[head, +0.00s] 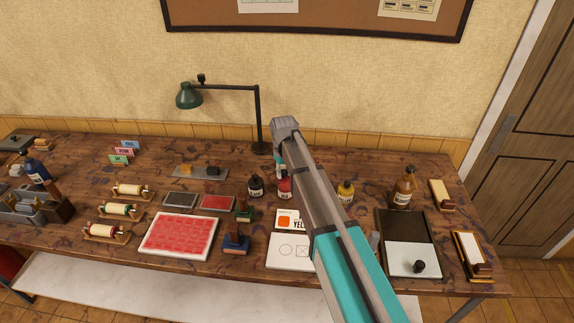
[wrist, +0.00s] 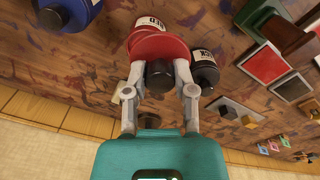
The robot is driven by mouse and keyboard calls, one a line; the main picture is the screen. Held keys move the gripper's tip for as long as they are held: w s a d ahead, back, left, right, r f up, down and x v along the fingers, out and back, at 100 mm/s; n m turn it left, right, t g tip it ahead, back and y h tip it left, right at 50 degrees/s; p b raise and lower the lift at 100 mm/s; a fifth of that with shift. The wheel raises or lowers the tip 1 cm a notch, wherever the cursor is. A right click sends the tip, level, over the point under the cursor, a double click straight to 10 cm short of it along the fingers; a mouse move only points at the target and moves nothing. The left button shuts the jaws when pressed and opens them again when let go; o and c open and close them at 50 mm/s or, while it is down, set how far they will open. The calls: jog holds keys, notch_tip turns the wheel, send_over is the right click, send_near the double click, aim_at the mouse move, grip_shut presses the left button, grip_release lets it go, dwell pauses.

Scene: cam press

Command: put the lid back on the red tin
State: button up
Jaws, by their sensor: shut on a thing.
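The red tin (head: 284,188) stands on the wooden table between dark and yellow bottles in the head view. In the wrist view the red tin (wrist: 165,46) shows its red body and a white label reading RED. My arm hides part of the tin's surroundings in the head view.
A black bottle (head: 255,187) stands close left of the tin, and a yellow bottle (head: 346,191) stands to its right past my arm. A green lamp (head: 259,115) rises behind. Stamp pads (head: 217,203) and a white-rimmed red tray (head: 180,236) lie at left front.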

jog(key=shift+w+d, duration=0.1)
jog(key=shift+w, duration=1.75)
jog(key=shift+f, duration=0.15)
jog(key=shift+f+b, duration=2.95)
jog(key=shift+b, duration=0.2)
jog(key=shift+f, duration=0.2)
jog(key=o, duration=1)
jog(key=o, duration=0.4)
